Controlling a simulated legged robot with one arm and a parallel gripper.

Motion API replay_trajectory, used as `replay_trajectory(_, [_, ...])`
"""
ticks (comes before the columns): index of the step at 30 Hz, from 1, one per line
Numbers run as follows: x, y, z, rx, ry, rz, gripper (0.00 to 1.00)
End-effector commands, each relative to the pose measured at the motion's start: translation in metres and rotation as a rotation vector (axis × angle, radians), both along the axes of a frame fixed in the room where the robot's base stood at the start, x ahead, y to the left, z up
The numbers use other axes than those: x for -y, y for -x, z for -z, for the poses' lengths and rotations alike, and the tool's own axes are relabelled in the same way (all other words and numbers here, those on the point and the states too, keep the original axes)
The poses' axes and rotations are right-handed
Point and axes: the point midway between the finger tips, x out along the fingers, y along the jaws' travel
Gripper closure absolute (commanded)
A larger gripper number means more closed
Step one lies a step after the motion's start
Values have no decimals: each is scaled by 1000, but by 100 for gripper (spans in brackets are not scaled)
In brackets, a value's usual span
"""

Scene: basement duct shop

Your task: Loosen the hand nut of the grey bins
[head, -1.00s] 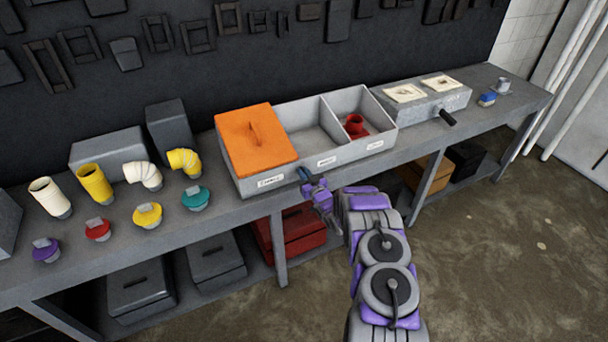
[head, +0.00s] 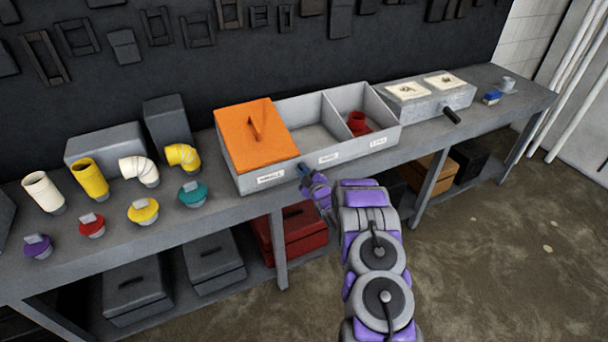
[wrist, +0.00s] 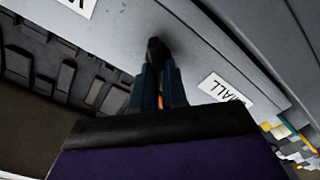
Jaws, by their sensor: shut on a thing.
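The grey bins (head: 353,151) stand on the bench as one open-topped box with three compartments. An orange lid (head: 255,140) covers the left compartment, and a red fitting (head: 357,123) lies in the right one. The dark hand nut (wrist: 154,50) sticks out from the front wall between two labels in the wrist view. My gripper (head: 305,171) is at that front wall. In the wrist view its blue fingers (wrist: 160,80) are shut on the hand nut, one on each side, hiding part of it. In the head view the nut is hidden by the fingers.
Several coloured caps and pipe pieces (head: 92,178) stand on the bench at left. A grey box with cream plates and a black handle (head: 452,117) is at right. A red case (head: 291,235) sits on the shelf below. The floor at right is clear.

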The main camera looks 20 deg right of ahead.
Motion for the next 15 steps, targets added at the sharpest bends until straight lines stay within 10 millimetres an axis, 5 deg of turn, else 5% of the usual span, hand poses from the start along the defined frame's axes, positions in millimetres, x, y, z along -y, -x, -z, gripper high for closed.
replay_trajectory(15, [-4, 1, 9, 14, 475, -1, 100])
